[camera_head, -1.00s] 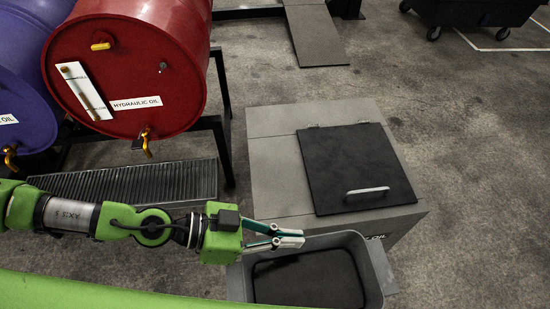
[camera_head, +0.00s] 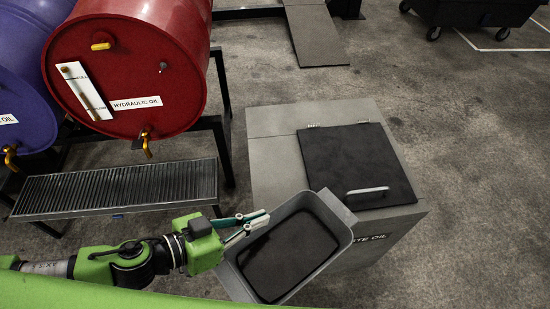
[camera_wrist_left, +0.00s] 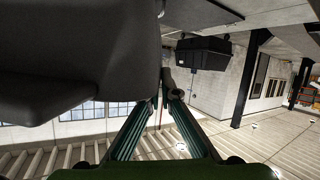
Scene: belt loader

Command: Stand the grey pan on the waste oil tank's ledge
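The grey pan (camera_head: 343,229), with a dark surface inside it, is in the head view at the near side of the waste oil tank (camera_head: 275,165). Its upper right corner overlaps the tank's near edge in the picture; I cannot tell whether they touch. My left gripper (camera_head: 256,222) is shut on the pan's left rim. In the left wrist view, the fingers (camera_wrist_left: 170,88) close together beside a large dark shape, the pan (camera_wrist_left: 80,45). The tank has a black lid (camera_head: 350,160) with a light handle, and a bare grey ledge (camera_head: 275,185) left of the lid. My right gripper is not in view.
A red hydraulic oil drum (camera_head: 130,65) and a purple drum (camera_head: 25,95) lie on a black stand at left. A drip grate (camera_head: 115,188) sits below them. A dark wheeled bin (camera_head: 475,12) is far right. The floor right of the tank is clear.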

